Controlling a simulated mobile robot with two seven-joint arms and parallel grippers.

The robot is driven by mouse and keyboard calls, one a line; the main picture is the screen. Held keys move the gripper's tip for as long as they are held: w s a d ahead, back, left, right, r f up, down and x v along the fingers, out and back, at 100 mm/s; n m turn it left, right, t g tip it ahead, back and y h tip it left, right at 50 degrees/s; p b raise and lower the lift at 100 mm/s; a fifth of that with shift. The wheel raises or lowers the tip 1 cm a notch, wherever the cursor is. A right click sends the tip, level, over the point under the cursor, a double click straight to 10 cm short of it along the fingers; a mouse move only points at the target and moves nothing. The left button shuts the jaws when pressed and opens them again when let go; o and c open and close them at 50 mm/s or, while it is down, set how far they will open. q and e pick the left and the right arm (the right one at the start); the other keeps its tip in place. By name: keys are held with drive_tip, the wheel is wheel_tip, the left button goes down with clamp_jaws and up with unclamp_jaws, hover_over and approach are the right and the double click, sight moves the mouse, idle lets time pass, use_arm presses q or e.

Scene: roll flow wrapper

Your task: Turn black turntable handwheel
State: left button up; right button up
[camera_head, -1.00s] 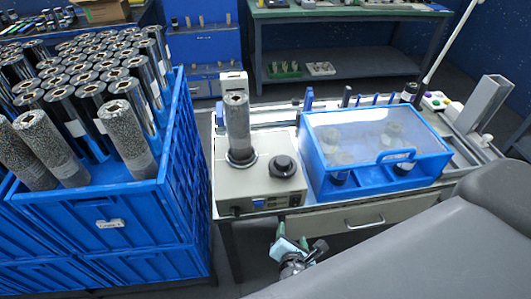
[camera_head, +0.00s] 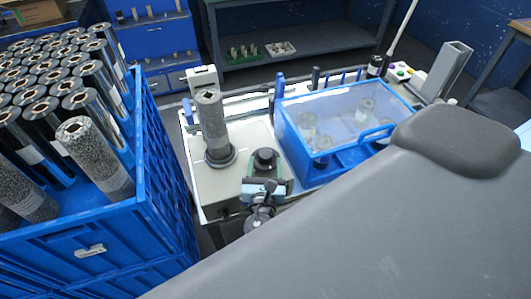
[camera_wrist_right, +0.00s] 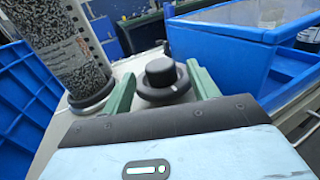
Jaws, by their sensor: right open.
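The black handwheel (camera_head: 265,159) sits on top of the light grey machine box, to the right of an upright speckled roll (camera_head: 211,120). In the right wrist view the handwheel (camera_wrist_right: 162,78) is a black knob on a wider dark base. My right gripper (camera_head: 262,180) is just in front of the handwheel in the head view. In the right wrist view its two green fingers (camera_wrist_right: 160,88) are spread apart, one on each side of the handwheel. I cannot tell whether they touch it. My left gripper is not in view.
A blue crate (camera_head: 140,215) full of rolls stands at the left. A blue box with a clear lid (camera_head: 345,105) is close to the right of the handwheel. The speckled roll (camera_wrist_right: 65,45) stands close beside the left finger.

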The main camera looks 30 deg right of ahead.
sight(265, 160)
drive_tip(key=shift+x, duration=2.3)
drive_tip(key=c, duration=1)
